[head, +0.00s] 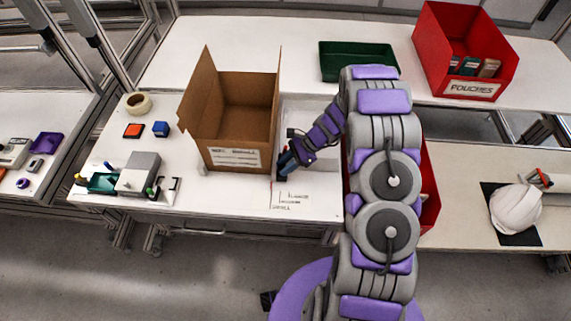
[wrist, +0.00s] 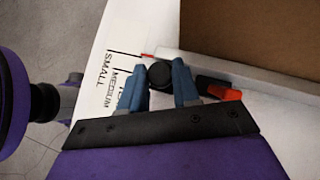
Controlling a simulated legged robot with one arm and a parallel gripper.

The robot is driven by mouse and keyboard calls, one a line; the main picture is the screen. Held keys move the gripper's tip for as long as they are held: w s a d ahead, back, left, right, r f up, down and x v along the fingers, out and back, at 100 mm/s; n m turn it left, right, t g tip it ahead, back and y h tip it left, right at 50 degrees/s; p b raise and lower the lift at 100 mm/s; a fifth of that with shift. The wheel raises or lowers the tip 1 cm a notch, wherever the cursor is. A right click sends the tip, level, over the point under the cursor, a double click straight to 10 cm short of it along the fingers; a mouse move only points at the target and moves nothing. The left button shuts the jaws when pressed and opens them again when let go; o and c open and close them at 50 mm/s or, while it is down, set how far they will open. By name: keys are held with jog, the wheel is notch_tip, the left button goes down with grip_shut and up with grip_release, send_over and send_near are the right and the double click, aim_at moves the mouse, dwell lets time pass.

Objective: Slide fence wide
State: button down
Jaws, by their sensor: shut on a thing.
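My gripper (head: 286,162) is low at the front right corner of the open cardboard box (head: 238,110). In the wrist view, my gripper's blue fingers (wrist: 160,82) are closed around a round black knob (wrist: 160,73). A pale bar, which looks like the fence (wrist: 225,68), runs beside the box wall from near the knob. A thin red pointer (wrist: 147,56) is at the bar's end, by a printed scale (wrist: 118,72) reading SMALL and MEDIUM; a further label is partly hidden by a finger. The scale also shows in the head view (head: 291,197).
A black-and-red part (wrist: 218,88) lies right of the fingers in the wrist view. A grey block device (head: 140,174) stands left of the box. A green tray (head: 357,62) and a red pouches bin (head: 465,52) are behind. A white helmet shell (head: 516,209) is far right.

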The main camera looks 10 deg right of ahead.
jog(key=s+d+p, duration=0.1)
jog(key=d, duration=0.2)
jog(key=s+d+p, duration=0.1)
jog(key=d, duration=0.3)
jog(key=s+d+p, duration=0.1)
jog(key=d, duration=0.2)
jog(key=shift+s+d, duration=0.15)
jog(key=shift+d, duration=0.25)
jog(key=shift+a, duration=0.1)
jog(key=c, duration=1.1)
grip_release()
jog(key=shift+a, duration=0.1)
jog(key=shift+c, duration=0.2)
jog(key=p+v, duration=0.2)
jog(key=v, duration=1.5)
jog(key=shift+r, duration=0.1)
